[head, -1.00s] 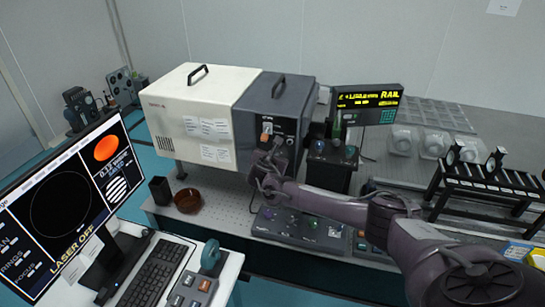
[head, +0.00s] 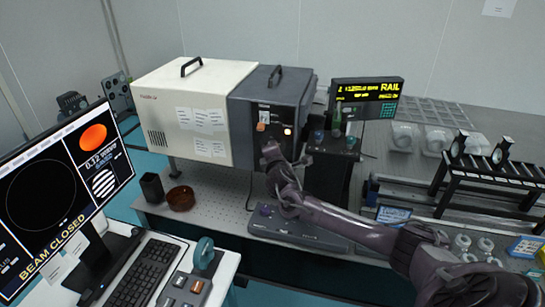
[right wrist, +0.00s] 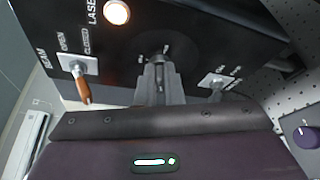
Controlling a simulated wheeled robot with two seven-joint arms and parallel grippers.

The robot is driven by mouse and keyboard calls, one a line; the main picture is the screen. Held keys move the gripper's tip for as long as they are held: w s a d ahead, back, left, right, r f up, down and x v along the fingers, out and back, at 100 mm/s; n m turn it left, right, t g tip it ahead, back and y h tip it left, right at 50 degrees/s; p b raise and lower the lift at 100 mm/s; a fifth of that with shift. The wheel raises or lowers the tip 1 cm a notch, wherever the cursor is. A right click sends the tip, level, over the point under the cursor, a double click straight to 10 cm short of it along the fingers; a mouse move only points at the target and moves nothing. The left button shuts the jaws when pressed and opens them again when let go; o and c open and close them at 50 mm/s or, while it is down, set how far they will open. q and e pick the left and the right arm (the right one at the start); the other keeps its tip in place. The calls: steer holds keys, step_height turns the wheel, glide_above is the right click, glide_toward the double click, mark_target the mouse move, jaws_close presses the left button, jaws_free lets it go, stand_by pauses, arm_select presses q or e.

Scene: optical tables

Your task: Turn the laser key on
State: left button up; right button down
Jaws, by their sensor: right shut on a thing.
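The laser housing has a white left part (head: 183,105) and a dark grey right part (head: 290,90). My right gripper (head: 270,152) is at the lower front of the dark part. In the right wrist view its fingertips (right wrist: 156,66) are shut at the key switch, between small position labels. The key is mostly hidden between the fingers, so its exact angle is hard to tell. The laser lamp (right wrist: 117,12) is lit and also glows in the head view (head: 288,131). The monitor (head: 65,190) reads "BEAM CLOSED". My left gripper is not in view.
An orange-handled beam lever (right wrist: 83,88) is left of my fingers, and another small switch (right wrist: 214,82) is to their right. A control box with knobs (head: 290,228) lies below my right arm.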

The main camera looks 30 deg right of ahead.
steer(key=shift+f+m+t+b, duration=0.2)
steer(key=shift+m+t+b, duration=0.2)
steer(key=shift+m+b, duration=0.65)
steer(key=shift+f+m+t+b, duration=0.15)
steer(key=shift+m+t+b, duration=0.25)
steer(key=shift+m+b, duration=0.65)
steer(key=c, duration=1.6)
jaws_free()
steer(key=shift+o, duration=0.2)
steer(key=shift+s, duration=0.1)
